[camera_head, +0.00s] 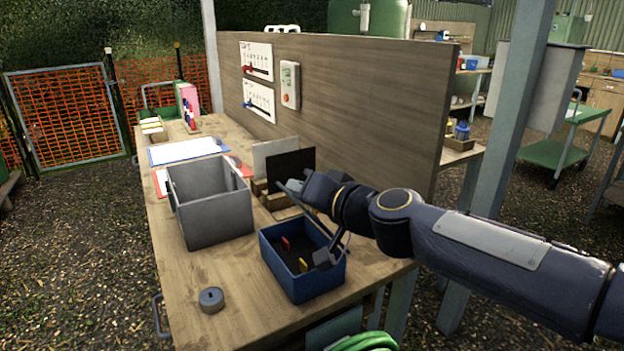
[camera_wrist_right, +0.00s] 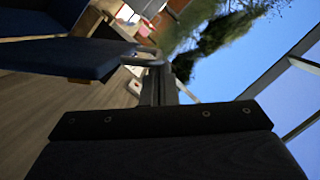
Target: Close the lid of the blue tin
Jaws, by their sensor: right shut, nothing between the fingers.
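The blue tin (camera_head: 303,282) stands on the wooden table near its front right edge. It is open at the top, with a dark inside and small red and yellow pieces in it. My right arm comes in from the right, and its gripper (camera_head: 287,188) is shut and empty, above and behind the tin. Dark slanting parts at the tin's right rim partly hide that side, and I cannot clearly make out the lid. The right wrist view shows the shut fingers (camera_wrist_right: 157,80) and a dark blue panel (camera_wrist_right: 60,58) beside them; I cannot tell whether it is lid or wall.
A grey open box (camera_head: 212,215) stands left of the tin. A wooden holder with dark and light panels (camera_head: 291,163) is behind it. A grey round piece (camera_head: 211,299) lies at the front. A tall wooden partition (camera_head: 360,105) runs along the table's back.

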